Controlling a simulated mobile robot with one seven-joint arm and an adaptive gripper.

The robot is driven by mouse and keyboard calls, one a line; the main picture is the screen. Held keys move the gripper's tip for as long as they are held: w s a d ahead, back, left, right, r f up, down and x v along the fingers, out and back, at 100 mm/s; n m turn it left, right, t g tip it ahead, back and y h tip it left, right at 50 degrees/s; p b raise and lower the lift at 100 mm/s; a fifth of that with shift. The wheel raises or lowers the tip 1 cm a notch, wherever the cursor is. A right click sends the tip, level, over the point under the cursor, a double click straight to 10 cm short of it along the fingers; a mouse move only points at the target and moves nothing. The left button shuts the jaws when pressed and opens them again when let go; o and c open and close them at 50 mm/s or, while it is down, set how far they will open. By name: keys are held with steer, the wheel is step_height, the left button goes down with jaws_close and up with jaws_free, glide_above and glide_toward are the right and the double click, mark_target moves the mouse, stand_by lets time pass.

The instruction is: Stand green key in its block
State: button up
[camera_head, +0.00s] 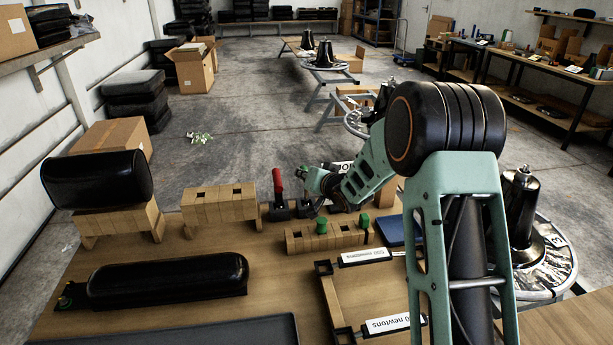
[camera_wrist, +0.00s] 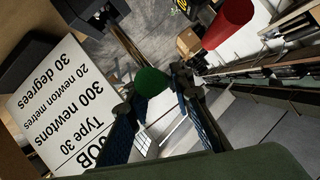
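Two green pieces show on a low wooden block (camera_head: 300,243) in the head view. One is a squat green knob (camera_head: 321,226) on its top. The other green piece (camera_head: 364,220) is at its right end, with a thin dark stem below. I cannot tell which is the key.
A red-handled clamp (camera_head: 277,180) stands behind the block and shows near the wrist view's top (camera_wrist: 228,22). A slotted wooden block (camera_head: 219,205) stands left. A printed card (camera_wrist: 62,100) is close in the wrist view.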

steer(key=o, duration=0.3)
steer(key=shift+o, duration=0.2)
